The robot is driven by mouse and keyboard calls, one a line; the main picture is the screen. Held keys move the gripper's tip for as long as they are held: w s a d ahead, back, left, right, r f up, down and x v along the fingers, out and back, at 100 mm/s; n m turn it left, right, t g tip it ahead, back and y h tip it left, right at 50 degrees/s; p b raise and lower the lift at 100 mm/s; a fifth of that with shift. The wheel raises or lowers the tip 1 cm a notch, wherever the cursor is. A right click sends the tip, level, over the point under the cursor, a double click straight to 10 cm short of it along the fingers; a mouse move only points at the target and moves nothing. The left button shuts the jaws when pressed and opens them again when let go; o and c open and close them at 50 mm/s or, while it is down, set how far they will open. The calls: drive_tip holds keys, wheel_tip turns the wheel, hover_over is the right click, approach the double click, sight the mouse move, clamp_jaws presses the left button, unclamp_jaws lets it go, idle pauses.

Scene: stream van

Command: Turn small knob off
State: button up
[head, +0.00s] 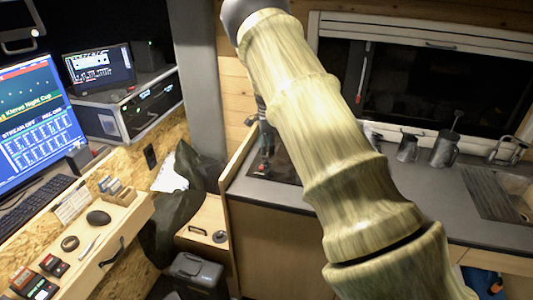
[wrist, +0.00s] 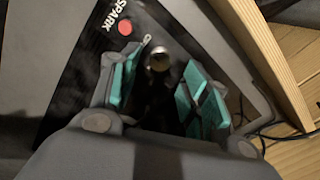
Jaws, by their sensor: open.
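My gripper (wrist: 163,72) is open in the wrist view, with teal pads on both fingers. In the head view my gripper (head: 265,155) is small and partly behind my arm, low over the dark hob panel (head: 285,168); the knob cannot be made out there.
A wooden edge strip (wrist: 262,60) runs right of the panel, with a black cable (wrist: 275,132) beyond it. In the head view a wooden partition (head: 238,155) borders the counter on the left. Metal jugs (head: 445,149) and a sink drainer (head: 490,193) stand right.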

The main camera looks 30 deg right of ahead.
wheel_tip(320, 180, up, 7)
drive_tip(key=shift+r, duration=0.2)
idle(0.6)
